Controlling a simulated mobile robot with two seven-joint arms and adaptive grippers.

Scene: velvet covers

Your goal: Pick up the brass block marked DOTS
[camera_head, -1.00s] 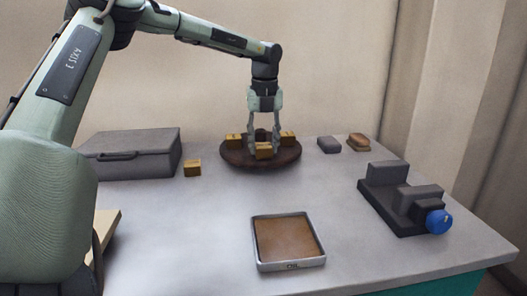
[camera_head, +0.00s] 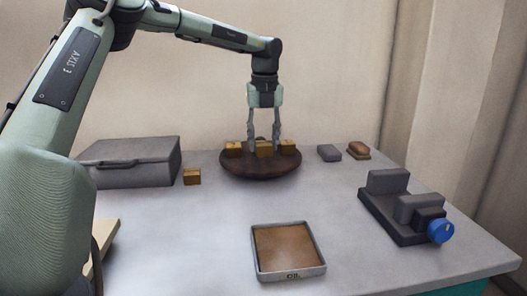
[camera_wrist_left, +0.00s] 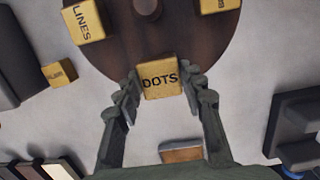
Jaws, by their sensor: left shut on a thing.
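The brass block marked DOTS (camera_wrist_left: 159,78) is between the fingertips of my left gripper (camera_wrist_left: 160,88) in the left wrist view, its label facing the camera. In the head view the left gripper (camera_head: 264,146) comes down from above and is shut on this block (camera_head: 264,151), over the front part of the round brown turntable (camera_head: 260,171). I cannot tell whether the block is clear of the turntable. A block marked LINES (camera_wrist_left: 84,24) and another brass block (camera_wrist_left: 218,4) sit on the turntable to either side. My right gripper is not in view.
A brass block (camera_head: 192,177) stands on the table beside the grey case (camera_head: 130,165). A tray (camera_head: 289,274) lies at the front, a dark vise with a blue knob (camera_head: 440,228) at right. A grey block (camera_head: 329,153) and a brown-topped item (camera_head: 358,149) stand at back right.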

